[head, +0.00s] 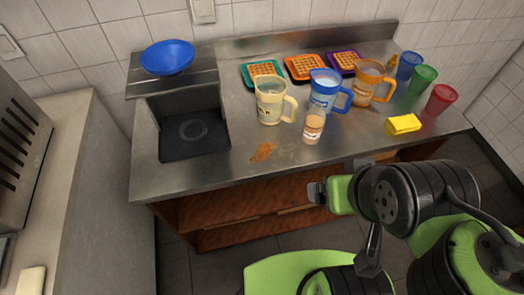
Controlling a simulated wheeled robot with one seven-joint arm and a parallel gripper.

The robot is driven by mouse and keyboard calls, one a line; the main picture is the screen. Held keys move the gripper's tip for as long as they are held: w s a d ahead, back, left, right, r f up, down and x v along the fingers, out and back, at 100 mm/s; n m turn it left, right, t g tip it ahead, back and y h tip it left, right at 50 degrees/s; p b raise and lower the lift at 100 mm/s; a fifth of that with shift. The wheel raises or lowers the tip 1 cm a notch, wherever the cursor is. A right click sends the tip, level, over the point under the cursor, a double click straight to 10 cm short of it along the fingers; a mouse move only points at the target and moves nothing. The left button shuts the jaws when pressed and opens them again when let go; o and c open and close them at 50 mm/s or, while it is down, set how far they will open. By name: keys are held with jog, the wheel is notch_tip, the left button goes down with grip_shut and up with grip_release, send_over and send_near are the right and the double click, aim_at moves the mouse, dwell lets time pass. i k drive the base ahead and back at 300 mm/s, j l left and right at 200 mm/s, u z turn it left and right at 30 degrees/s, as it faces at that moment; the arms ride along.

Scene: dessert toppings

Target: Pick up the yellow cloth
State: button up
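The yellow cloth (403,124) lies folded on the right part of the steel counter, near its front edge. It is free and nothing covers it. My gripper (318,193) is in front of the counter, below and left of the cloth and well apart from it. Its fingers point left and are small in the view, so I cannot tell whether they are open or shut.
A cup with brown filling (313,127), a blue jug (325,92), an orange jug (370,82) and a cream jug (270,100) stand left of the cloth. Red (440,99), green (418,82) and blue (408,66) cups stand right and behind. A brown spill (263,152) marks the counter (225,170).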

aim_at(408, 123)
jog(key=i+l+u, duration=0.1)
jog(key=l+u, duration=0.8)
jog(key=l, duration=0.2)
jog(key=l+u, duration=0.45)
jog(key=l, duration=0.1)
